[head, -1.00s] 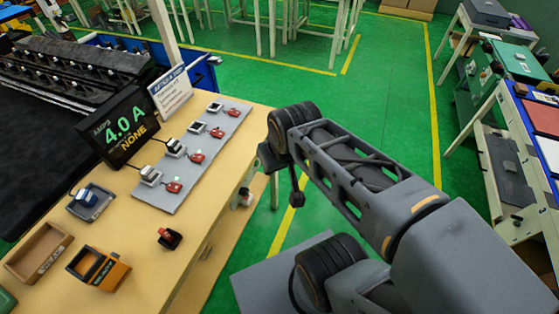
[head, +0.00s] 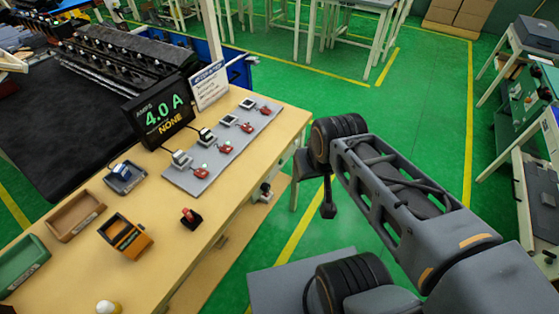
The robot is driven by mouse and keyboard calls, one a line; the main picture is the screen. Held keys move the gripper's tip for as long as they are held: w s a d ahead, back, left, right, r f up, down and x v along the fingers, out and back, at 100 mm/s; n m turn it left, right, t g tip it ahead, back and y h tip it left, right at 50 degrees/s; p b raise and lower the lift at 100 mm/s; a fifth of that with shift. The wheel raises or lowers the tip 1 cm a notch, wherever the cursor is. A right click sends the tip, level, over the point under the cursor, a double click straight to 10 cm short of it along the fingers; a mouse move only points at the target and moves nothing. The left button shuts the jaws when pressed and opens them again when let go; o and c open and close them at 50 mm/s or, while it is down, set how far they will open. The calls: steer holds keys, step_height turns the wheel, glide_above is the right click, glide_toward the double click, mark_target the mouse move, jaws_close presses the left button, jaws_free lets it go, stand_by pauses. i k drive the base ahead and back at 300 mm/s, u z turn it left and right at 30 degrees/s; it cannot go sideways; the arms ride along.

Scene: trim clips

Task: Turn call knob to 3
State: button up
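A small dark-and-light fitting, possibly the call knob (head: 265,191), sits on the front side of the wooden bench, below its top edge. It is too small for me to read any numbers or setting. My gripper (head: 328,208) hangs down at the end of my folded arm, over the green floor to the right of the bench. It is apart from the fitting and the bench. It is seen small and nearly edge-on, so its finger gap does not show.
The bench (head: 190,236) carries a display (head: 160,112) reading 4.0 A and NONE, a grey strip (head: 190,178) with several switches, a red-topped black item (head: 190,217), an orange device (head: 126,236), and a brown tray (head: 76,216).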

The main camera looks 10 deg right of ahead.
mark_target(264, 187)
steer(key=k, duration=1.25)
steer(key=u, duration=0.8)
steer(key=i, duration=1.25)
steer(key=z, duration=0.7)
